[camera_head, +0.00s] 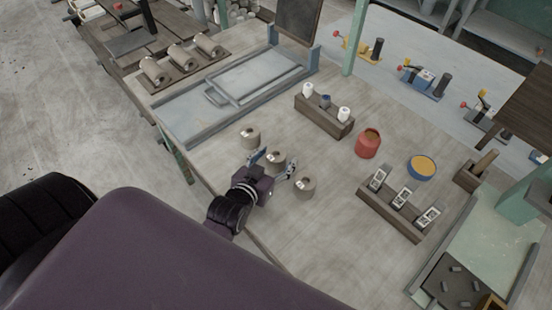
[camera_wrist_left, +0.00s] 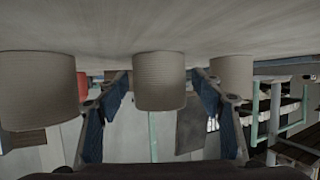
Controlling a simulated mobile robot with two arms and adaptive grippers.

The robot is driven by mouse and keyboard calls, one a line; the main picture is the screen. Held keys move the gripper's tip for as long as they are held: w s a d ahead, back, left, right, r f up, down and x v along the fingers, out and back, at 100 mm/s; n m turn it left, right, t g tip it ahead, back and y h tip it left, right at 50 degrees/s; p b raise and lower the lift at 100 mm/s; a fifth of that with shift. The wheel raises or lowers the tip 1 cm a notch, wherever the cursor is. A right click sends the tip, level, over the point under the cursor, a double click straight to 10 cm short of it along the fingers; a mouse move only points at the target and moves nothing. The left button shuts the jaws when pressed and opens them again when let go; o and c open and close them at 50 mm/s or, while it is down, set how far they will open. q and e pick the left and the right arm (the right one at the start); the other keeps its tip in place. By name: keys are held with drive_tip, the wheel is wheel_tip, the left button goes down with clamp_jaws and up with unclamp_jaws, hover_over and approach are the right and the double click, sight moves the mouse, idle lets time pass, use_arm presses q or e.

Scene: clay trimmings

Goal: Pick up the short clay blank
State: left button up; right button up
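Three grey clay blanks stand in a row on the table: a far one (camera_head: 249,139), a middle one (camera_head: 276,158) and a near one (camera_head: 304,188). They look alike in size from the head, so I cannot tell which is the short one. My left gripper (camera_head: 273,165) is open around or just before the middle blank, one finger on each side. The left wrist view, upside down, shows the middle blank (camera_wrist_left: 160,80) centred between the blue-padded fingers (camera_wrist_left: 161,95), with gaps on both sides. The other blanks stand outside the fingers. My right gripper is not in view.
A wooden block with small bottles (camera_head: 324,112), a red pot (camera_head: 368,143), a yellow-topped blue tin (camera_head: 421,168) and a wooden rack (camera_head: 390,212) stand to the right. A grey tray (camera_head: 185,118) lies at the back left. The tabletop below the near blank is clear.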

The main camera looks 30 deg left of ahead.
use_arm(q)
drive_tip(key=shift+r, duration=0.1)
drive_tip(key=c, duration=1.3)
wheel_tip(320, 180, up, 20)
drive_tip(key=shift+p, duration=0.3)
